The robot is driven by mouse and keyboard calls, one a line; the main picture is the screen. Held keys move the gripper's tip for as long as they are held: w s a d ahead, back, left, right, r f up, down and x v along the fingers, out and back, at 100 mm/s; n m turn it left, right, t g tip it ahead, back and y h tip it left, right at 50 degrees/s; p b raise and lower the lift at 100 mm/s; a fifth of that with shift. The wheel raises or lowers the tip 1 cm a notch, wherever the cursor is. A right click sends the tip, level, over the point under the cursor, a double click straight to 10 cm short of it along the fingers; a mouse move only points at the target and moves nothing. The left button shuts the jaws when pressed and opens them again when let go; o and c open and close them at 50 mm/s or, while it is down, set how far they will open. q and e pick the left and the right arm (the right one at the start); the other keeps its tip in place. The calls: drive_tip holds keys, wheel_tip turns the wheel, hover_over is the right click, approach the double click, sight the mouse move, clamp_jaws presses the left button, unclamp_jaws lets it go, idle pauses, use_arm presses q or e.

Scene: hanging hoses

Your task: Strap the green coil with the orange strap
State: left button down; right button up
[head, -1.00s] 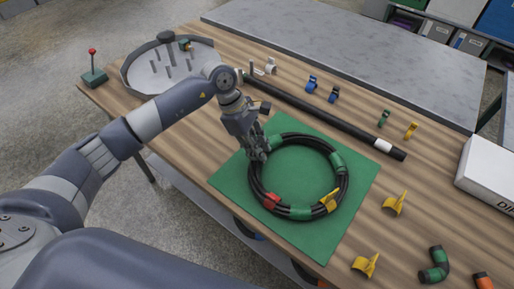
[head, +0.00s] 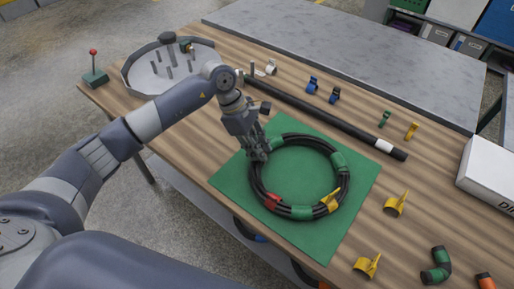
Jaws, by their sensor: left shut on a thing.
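The green coil (head: 345,185) is a ring of black hose with several green bands, lying flat on a green mat (head: 345,235). A red band (head: 271,201) and a yellow strap (head: 330,201) are also around it, on its near side. My left gripper (head: 258,154) is at the coil's upper left side, with its fingers down, shut on the coil as far as I can see; the fingers hide the exact contact. An orange piece (head: 485,282) is cut off at the bottom right corner; I cannot tell whether it is the orange strap. My right gripper is not in view.
Yellow clips (head: 396,205) lie right of the mat, near a black and green bent hose piece (head: 435,265). A long black tube (head: 330,112) lies behind the coil. Small clips (head: 411,130) stand beyond it.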

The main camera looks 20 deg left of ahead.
use_arm(q)
drive_tip(key=c, duration=1.4)
unclamp_jaws()
drive_tip(key=shift+s+f, duration=0.25)
drive_tip(key=shift+f, duration=0.35)
drive_tip(key=shift+s+f, duration=0.2)
drive_tip(key=shift+f, duration=0.35)
drive_tip(key=shift+o, duration=0.2)
drive_tip(key=shift+w+d+f, duration=0.1)
drive_tip(key=shift+w+f, duration=0.1)
drive_tip(key=shift+w, duration=0.2)
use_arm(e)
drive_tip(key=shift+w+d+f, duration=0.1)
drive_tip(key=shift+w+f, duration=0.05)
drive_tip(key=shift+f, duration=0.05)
use_arm(q)
drive_tip(key=shift+s+a, duration=0.1)
drive_tip(key=shift+a, duration=0.15)
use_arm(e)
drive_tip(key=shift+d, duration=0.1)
use_arm(q)
drive_tip(key=shift+r, duration=0.15)
drive_tip(key=v, duration=1.2)
drive_tip(key=shift+w+d+r, duration=0.3)
drive_tip(key=shift+d+r, duration=0.05)
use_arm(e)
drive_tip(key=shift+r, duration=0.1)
